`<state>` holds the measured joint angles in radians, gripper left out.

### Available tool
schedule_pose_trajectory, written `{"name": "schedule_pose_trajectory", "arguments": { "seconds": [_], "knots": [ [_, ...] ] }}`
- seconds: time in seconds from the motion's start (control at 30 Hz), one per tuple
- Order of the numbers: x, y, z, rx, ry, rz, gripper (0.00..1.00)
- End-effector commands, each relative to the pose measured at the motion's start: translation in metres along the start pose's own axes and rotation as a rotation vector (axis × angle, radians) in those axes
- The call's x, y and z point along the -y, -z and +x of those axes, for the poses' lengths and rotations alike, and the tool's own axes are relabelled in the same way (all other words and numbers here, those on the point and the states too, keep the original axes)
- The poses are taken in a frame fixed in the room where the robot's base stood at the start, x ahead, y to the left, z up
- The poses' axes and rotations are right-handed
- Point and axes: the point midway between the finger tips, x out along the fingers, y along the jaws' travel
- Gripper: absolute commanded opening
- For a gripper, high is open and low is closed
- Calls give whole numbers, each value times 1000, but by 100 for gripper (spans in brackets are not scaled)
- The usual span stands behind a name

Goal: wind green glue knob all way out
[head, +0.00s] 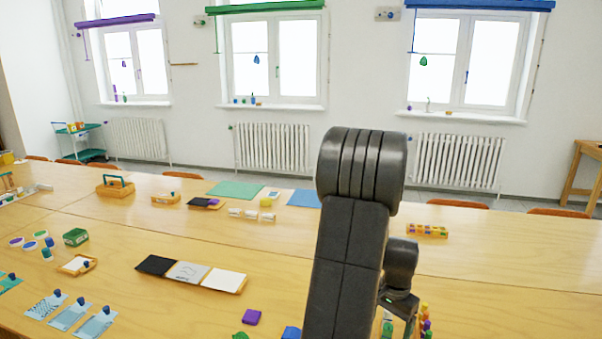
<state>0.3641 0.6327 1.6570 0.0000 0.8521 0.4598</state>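My arm rises in the front middle of the head view and bends down to the right. My gripper (399,318) points down at the bottom edge, with its fingertips mostly cut off or hidden, so its opening does not show. A small green item (388,327) stands just by the gripper's left side; it may be the green glue, but its knob cannot be made out. Whether the gripper touches it cannot be told. Several small coloured upright items (426,326), in orange, red, purple and green, stand just right of the gripper.
Long wooden tables fill the front. A three-panel board (190,272) lies farther left. An orange tray (427,231) stands behind the gripper.

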Motion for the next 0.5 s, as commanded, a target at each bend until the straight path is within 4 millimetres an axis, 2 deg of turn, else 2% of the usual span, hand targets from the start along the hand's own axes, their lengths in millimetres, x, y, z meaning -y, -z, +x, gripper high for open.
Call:
{"name": "schedule_pose_trajectory", "arguments": {
  "seconds": [0.5],
  "knots": [
    [0, 0, 0, 0, 0, -574, 82]
  ]
}}
